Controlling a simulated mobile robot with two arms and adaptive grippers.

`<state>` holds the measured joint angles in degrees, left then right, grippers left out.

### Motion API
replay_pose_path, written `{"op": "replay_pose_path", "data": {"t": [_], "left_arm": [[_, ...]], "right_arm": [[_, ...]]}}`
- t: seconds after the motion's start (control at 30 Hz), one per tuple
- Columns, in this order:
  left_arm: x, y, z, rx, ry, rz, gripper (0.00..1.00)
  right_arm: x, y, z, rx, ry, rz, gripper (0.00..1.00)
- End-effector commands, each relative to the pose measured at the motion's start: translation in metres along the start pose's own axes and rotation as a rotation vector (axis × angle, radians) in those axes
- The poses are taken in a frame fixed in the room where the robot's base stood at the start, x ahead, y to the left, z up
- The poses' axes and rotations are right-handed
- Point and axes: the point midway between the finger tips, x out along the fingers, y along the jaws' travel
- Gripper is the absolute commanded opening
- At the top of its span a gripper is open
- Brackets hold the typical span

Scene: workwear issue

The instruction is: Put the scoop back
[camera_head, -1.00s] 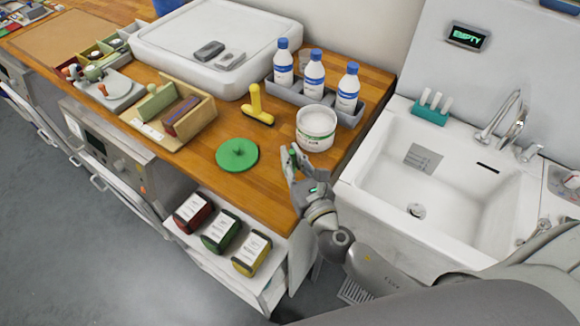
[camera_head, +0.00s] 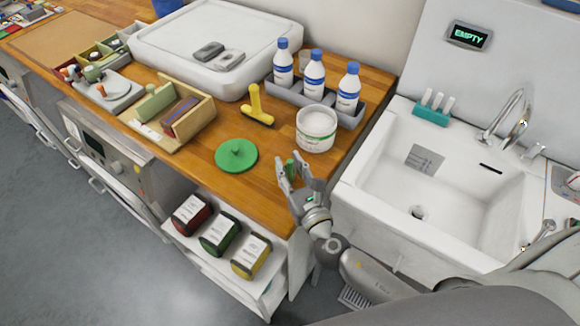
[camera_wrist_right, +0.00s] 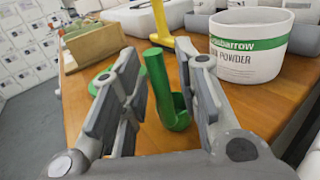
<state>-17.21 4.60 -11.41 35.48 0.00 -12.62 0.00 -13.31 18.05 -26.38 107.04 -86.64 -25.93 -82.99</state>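The green scoop (camera_wrist_right: 157,85) has an upright handle and a rounded bowl at its lower end, near the wooden counter. In the head view the scoop (camera_head: 290,168) shows small between the fingers of my right gripper (camera_head: 294,170). In the right wrist view the gripper (camera_wrist_right: 160,95) is open, with a finger on each side of the scoop and gaps visible. The white powder tub (camera_head: 317,129) stands open just behind, with white powder inside; it also shows in the right wrist view (camera_wrist_right: 248,55). A round green lid (camera_head: 237,156) lies to the left. My left gripper is not in view.
A yellow-handled tool (camera_head: 256,105) stands behind the lid. A grey caddy (camera_head: 295,94) holds blue-capped bottles behind the tub. The sink (camera_head: 440,175) is to the right. A wooden box (camera_head: 195,115) is left. The counter's front edge is close to the gripper.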

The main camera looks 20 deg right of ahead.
Motion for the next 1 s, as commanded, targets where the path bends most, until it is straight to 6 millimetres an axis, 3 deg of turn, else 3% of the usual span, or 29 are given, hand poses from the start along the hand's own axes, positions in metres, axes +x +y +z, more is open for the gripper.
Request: {"op": "replay_pose_path", "data": {"t": [0.4, 1.0], "left_arm": [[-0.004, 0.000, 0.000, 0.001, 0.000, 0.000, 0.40], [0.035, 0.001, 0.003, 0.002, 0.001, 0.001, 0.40]], "right_arm": [[-0.002, 0.000, 0.004, 0.000, 0.001, 0.000, 0.33], [-0.106, 0.000, 0.000, 0.000, 0.003, 0.001, 0.33]]}}
